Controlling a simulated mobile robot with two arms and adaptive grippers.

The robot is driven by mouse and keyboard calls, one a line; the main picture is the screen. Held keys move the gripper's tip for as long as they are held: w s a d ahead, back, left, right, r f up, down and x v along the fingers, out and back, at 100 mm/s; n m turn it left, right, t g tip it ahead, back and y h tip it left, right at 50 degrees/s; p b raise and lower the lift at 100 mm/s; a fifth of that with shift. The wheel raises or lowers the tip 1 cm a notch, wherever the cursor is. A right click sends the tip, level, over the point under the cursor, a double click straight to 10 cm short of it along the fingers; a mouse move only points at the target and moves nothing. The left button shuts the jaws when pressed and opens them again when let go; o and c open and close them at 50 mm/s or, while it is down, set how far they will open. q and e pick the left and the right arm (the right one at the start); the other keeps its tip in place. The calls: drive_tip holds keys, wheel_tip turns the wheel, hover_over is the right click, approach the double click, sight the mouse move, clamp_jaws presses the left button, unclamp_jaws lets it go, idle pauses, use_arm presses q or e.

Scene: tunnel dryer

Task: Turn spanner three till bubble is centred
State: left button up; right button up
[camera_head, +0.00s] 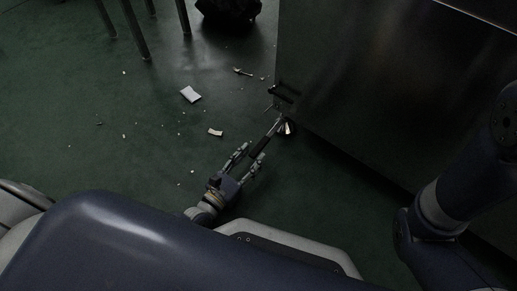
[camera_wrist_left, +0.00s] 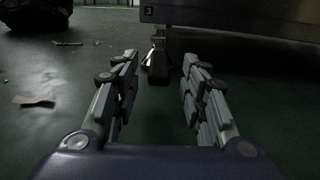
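The spanner (camera_head: 265,143) has a dark grip and a brighter shank. It points from my left gripper up to a shiny foot (camera_head: 286,127) at the cabinet's lower corner. In the left wrist view the spanner's dark grip (camera_wrist_left: 158,70) shows nearly end-on, below a label "3" (camera_wrist_left: 148,11). My left gripper (camera_head: 254,153) is low over the floor and open, with its fingers on either side of the grip's near end. In the wrist view gaps show between the grip and both fingers (camera_wrist_left: 160,62). My right gripper is out of view. I cannot make out a bubble.
The metal cabinet (camera_head: 390,90) stands at the right, with a dark bracket-like part (camera_head: 283,92) at its corner. White scraps (camera_head: 190,94), a small tan piece (camera_head: 215,132) and crumbs litter the green floor. A black bag (camera_head: 229,10) and stool legs (camera_head: 135,30) are at the back.

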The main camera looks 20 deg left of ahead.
sight(266, 139)
use_arm(q)
drive_tip(key=shift+b+x, duration=0.7)
drive_tip(key=shift+x, duration=1.65)
drive_tip(key=shift+c, duration=0.2)
clamp_jaws()
